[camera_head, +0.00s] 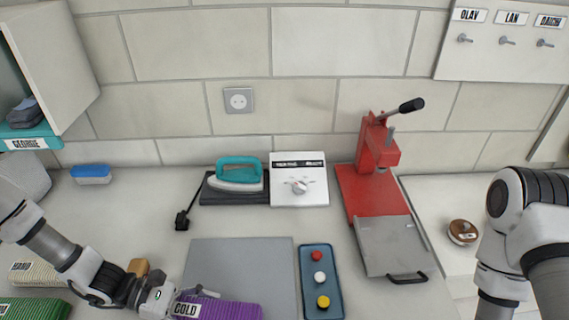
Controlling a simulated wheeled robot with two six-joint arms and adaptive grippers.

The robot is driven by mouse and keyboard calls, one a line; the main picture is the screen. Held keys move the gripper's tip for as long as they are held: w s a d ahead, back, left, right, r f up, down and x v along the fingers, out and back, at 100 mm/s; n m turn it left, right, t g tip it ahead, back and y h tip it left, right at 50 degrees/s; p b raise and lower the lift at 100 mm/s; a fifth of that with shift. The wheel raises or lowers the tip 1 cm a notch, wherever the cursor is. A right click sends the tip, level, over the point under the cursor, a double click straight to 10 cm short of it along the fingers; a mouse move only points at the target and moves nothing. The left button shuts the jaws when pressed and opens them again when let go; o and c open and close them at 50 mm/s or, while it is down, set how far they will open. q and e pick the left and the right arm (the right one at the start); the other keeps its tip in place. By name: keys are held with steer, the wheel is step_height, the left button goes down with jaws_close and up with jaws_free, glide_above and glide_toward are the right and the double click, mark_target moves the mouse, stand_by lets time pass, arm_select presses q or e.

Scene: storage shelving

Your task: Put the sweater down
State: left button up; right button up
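A folded purple ribbed sweater (232,311) with a white tag reading COLD is at the bottom of the head view, over the front part of a grey mat. My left gripper (190,297) is at its left end, with a dark finger along its upper edge, and looks shut on it. The other finger is hidden. I cannot tell whether the sweater touches the mat. My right arm is at the right edge; its gripper is out of view.
Cream (36,273) and green (34,309) folded knits lie at bottom left. The grey mat (240,258) is otherwise bare. Right of it are a blue button panel (333,299) and a red press (376,190) with a grey plate. A teal iron (238,174) stands behind.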

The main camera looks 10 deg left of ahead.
mark_target(241, 295)
arm_select(q)
steer(key=w+d+n+t, duration=0.1)
steer(key=w, duration=0.1)
steer(key=w+d+t+b, duration=0.1)
steer(key=w+d, duration=0.1)
steer(key=w, duration=0.1)
steer(key=w+d+n+t+b, duration=0.1)
steer(key=w, duration=0.2)
steer(key=shift+d+n+y, duration=0.3)
steer(key=shift+d+y, duration=0.05)
steer(key=shift+y, duration=0.05)
steer(key=w+n+t, duration=0.1)
steer(key=w, duration=0.1)
steer(key=w+a+r+n+t+y, duration=0.1)
steer(key=w, duration=0.1)
steer(key=w+r+n+t, duration=0.1)
steer(key=w, duration=0.1)
steer(key=shift+a+y, duration=0.25)
steer(key=shift+y, duration=0.05)
steer(key=shift+a, duration=0.15)
arm_select(e)
step_height(241, 295, down, 3)
steer(key=shift+f, duration=0.1)
steer(key=shift+d, duration=0.1)
